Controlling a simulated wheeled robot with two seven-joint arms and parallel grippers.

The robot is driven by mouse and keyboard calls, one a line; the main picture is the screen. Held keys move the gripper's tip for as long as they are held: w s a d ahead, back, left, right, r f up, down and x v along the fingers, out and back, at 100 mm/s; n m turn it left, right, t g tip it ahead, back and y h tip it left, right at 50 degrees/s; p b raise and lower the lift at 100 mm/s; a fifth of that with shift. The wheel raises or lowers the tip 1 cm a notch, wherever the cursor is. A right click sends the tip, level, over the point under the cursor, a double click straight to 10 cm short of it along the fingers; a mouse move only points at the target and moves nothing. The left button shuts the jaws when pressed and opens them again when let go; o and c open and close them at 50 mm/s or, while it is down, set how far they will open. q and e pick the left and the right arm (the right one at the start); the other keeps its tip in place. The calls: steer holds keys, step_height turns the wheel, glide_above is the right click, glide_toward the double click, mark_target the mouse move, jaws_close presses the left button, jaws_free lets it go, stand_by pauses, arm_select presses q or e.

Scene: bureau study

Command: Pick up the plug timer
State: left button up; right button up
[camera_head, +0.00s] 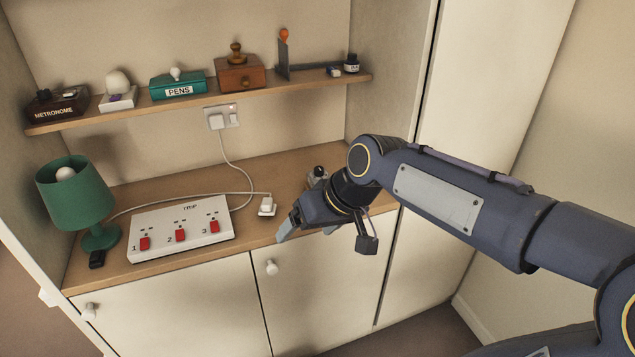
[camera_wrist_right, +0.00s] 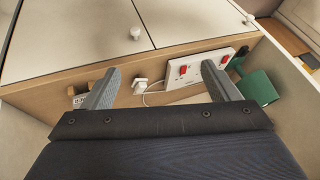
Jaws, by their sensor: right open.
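I cannot clearly identify the plug timer. A small pale object with dark marks (camera_wrist_right: 78,97) lies on the desk in the right wrist view, partly hidden behind one finger; it may be the timer. A white plug (camera_head: 267,205) with a cord lies on the desk right of the power strip, and also shows between the fingers in the wrist view (camera_wrist_right: 141,84). My right gripper (camera_head: 325,241) is open and empty above the desk's front edge, right of the plug. Its spread fingers show in the wrist view (camera_wrist_right: 160,85). My left gripper is out of view.
A white power strip (camera_head: 190,246) with red switches lies on the desk (camera_head: 150,191). A green lamp (camera_head: 77,190) stands at left. A wall socket (camera_head: 233,115) holds a white plug. A shelf (camera_head: 140,110) with several objects hangs above. Cords cross the desk.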

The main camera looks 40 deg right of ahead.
steer(key=w+d+r, duration=0.1)
steer(key=w+d, duration=0.5)
steer(key=w, duration=0.2)
steer(key=m+g+h+p, duration=0.1)
steer(key=h, duration=0.3)
glide_toward(320, 170)
steer(key=x, duration=0.5)
steer(key=shift+w+f, duration=0.15)
steer(key=shift+w, duration=0.05)
steer(key=p+x, duration=0.2)
steer(key=x, duration=0.5)
steer(key=shift+s+d, duration=0.1)
steer(key=shift+s, duration=0.1)
steer(key=shift+w+f, duration=0.15)
steer(key=shift+f, duration=0.3)
steer(key=shift+c, duration=0.3)
steer(key=shift+r, duration=0.1)
steer(key=c, duration=1.1)
